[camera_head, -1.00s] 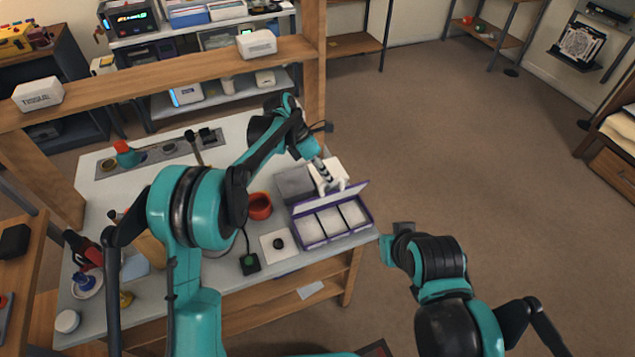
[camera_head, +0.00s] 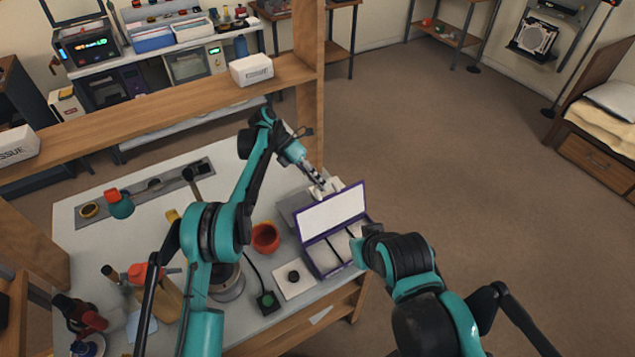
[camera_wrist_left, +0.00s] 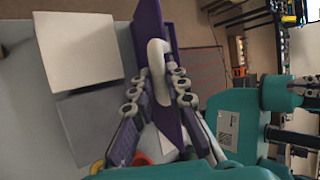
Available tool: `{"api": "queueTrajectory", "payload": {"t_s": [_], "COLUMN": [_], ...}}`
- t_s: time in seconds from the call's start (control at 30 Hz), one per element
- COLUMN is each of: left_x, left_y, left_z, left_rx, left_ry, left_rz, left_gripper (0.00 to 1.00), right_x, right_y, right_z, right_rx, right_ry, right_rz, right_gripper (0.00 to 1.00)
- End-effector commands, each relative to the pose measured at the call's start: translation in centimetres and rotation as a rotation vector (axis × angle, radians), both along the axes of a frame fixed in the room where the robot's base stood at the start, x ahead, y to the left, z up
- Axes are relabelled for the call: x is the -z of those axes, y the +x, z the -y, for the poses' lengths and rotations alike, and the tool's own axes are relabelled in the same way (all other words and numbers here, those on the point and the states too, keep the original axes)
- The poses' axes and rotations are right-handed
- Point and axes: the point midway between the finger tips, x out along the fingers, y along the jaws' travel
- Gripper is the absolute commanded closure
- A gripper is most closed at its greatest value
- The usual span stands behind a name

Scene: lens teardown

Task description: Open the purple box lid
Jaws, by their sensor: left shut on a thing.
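The purple box (camera_head: 316,262) stands at the right end of the workbench, with white compartments inside. Its lid (camera_head: 332,212) is raised steeply along the far side, its white inner face toward the head camera. In the left wrist view the gripper (camera_wrist_left: 158,85) is shut on the purple lid (camera_wrist_left: 149,25), where a pale rounded piece shows between the fingers. My right gripper is not in view.
A grey block (camera_head: 294,204) lies beside the box. A red cup (camera_head: 265,238), a white square pad with a black round part (camera_head: 294,283) and a green-button device (camera_head: 267,301) stand left of it. A wooden shelf post (camera_head: 309,110) rises behind. Open floor lies right.

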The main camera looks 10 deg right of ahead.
Motion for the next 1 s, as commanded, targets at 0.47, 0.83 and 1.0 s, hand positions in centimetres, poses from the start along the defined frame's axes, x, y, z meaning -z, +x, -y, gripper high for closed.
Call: {"api": "queueTrajectory", "payload": {"t_s": [0.47, 0.83, 1.0], "left_x": [0.49, 0.17, -0.26], "left_y": [-0.12, -0.06, -0.23], "left_z": [-0.01, 0.02, -0.10], "left_rx": [0.004, 0.002, 0.003], "left_ry": [0.006, 0.001, 0.012], "left_rz": [-0.010, -0.007, 0.030], "left_gripper": [0.78, 0.64, 0.64], "right_x": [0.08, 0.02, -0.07], "right_y": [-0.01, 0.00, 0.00], "right_z": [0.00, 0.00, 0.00], "right_rx": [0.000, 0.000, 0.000], "right_ry": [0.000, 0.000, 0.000], "right_rz": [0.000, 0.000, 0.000], "right_gripper": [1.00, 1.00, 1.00]}}
